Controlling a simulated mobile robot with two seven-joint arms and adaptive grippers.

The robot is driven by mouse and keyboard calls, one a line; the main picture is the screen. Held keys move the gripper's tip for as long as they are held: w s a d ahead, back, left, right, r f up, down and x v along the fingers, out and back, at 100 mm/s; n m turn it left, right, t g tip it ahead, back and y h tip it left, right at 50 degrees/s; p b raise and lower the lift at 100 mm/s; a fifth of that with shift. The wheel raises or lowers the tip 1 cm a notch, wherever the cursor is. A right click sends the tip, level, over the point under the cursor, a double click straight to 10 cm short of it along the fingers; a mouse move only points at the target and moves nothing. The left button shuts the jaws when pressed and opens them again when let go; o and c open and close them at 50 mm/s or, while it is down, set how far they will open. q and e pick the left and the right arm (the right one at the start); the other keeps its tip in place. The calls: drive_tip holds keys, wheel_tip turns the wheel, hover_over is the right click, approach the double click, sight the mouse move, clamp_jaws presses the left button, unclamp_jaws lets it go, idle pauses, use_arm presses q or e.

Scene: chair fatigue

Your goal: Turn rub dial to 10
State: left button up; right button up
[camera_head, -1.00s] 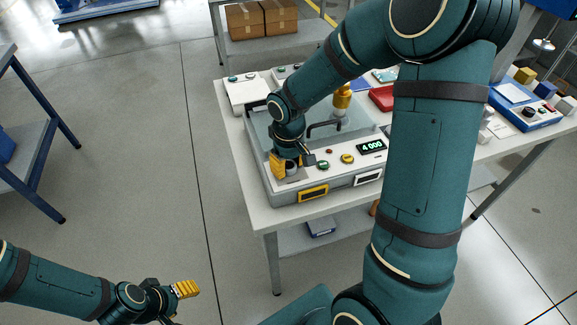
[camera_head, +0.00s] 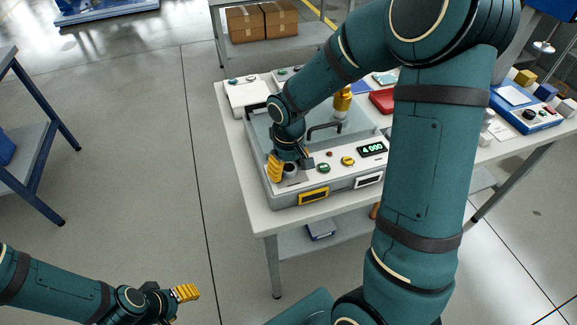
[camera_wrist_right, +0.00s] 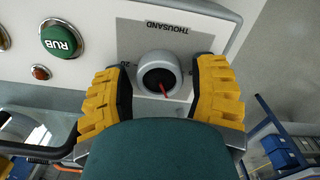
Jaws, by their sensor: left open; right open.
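The grey dial (camera_wrist_right: 160,75) with a red pointer sits below an upside-down THOUSAND label in the right wrist view. It also shows in the head view (camera_head: 291,170), on the front left of the machine's panel. My right gripper (camera_wrist_right: 160,92) is open, with its yellow fingers on either side of the dial; whether they touch it I cannot tell. In the head view this gripper (camera_head: 284,166) is low over the panel. A green RUB button (camera_wrist_right: 62,39) is beside the dial. My left gripper (camera_head: 178,296) is open and empty, away from the table.
The machine (camera_head: 285,200) stands on a white table (camera_head: 245,205). A black handle (camera_head: 324,128) and a gold cylinder (camera_head: 342,101) are behind the panel. A red tray (camera_head: 382,100) lies farther right. Open floor is left of the table.

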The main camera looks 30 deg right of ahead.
sight(288, 167)
wheel_tip(288, 167, up, 12)
idle(0.6)
idle(0.4)
